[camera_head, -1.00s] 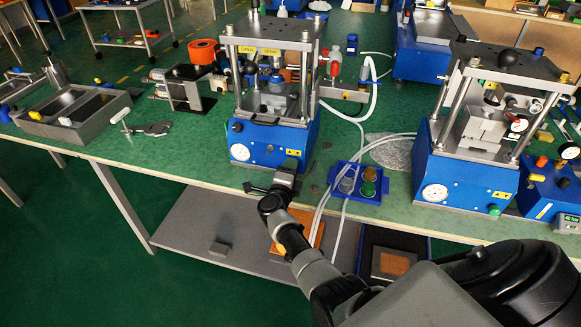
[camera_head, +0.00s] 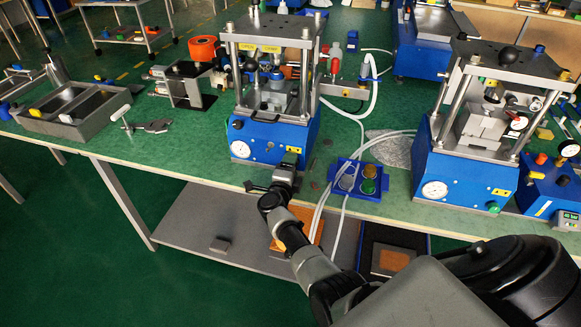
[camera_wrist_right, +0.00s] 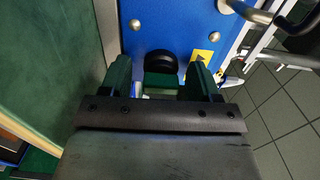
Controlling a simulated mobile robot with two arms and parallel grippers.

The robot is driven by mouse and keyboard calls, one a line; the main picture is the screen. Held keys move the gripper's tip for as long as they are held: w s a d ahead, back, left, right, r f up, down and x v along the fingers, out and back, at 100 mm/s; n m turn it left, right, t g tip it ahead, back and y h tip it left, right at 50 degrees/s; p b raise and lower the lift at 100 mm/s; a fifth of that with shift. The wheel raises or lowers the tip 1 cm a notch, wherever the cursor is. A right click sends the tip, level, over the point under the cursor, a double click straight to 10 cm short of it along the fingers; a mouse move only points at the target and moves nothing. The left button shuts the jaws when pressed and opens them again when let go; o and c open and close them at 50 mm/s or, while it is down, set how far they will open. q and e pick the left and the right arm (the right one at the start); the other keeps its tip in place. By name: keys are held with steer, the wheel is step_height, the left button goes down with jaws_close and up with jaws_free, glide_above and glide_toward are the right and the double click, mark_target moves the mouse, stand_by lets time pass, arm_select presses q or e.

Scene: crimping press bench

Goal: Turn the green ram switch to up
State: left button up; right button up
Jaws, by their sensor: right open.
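The front of the left blue press (camera_head: 270,140) is close in front of my right gripper (camera_head: 289,160). In the right wrist view, my right gripper (camera_wrist_right: 161,80) is open, with one finger on each side of a green block below a round black collar (camera_wrist_right: 160,62) on the blue panel. This green block looks like the green ram switch (camera_wrist_right: 163,84). I cannot tell whether the fingers touch it. In the head view my gripper hides this part of the panel. My left gripper is not in view.
A blue tray (camera_head: 345,194) with amber and green cups lies just right of the gripper. A second blue press (camera_head: 462,183) with a green button (camera_head: 494,208) stands further right. White hoses (camera_head: 335,200) run over the table edge. A T-handled tool (camera_head: 122,112) lies left.

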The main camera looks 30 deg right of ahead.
steer(key=shift+a, duration=0.1)
steer(key=shift+s+a+p, duration=0.3)
steer(key=shift+p, duration=0.05)
steer(key=p+v, duration=0.3)
steer(key=v, duration=0.7)
steer(key=shift+d, duration=0.1)
